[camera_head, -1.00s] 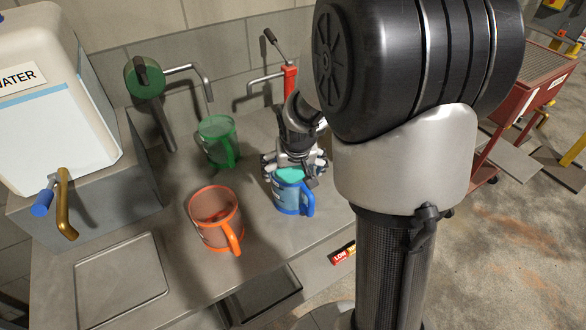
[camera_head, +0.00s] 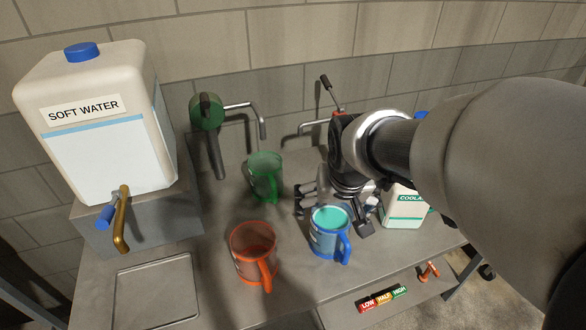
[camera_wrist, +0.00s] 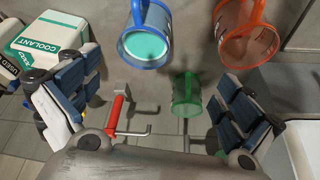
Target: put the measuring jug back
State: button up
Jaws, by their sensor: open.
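Three jugs with handles stand on the grey bench. The blue jug (camera_head: 328,240) holds teal liquid and also shows at the top of the wrist view (camera_wrist: 150,22). The orange jug (camera_head: 252,252) stands to its left, and the green jug (camera_head: 265,176) stands farther back near the wall. The pictures do not show which is the measuring jug. My gripper (camera_head: 335,207) is open, just behind the blue jug, with no jug held. In the wrist view its fingers are spread wide (camera_wrist: 153,98); whether a finger touches the blue jug is unclear.
A soft water container (camera_head: 100,150) with a brass tap stands at left, beside a shallow square tray (camera_head: 157,290). A green-handled spout (camera_head: 207,112) and a red pump (camera_wrist: 116,110) are near the wall. A coolant container (camera_head: 404,212) stands right of my gripper.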

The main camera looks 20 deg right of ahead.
jog(key=s+a+r+n, duration=0.1)
jog(key=s+a, duration=0.3)
jog(key=s, duration=0.4)
jog(key=s+a+r+n+y, duration=0.1)
jog(key=s+a+r+n, duration=0.1)
jog(key=s+a, duration=0.2)
jog(key=s, duration=0.3)
jog(key=shift+s+r, duration=0.35)
jog(key=shift+r, duration=0.05)
jog(key=shift+a, duration=0.1)
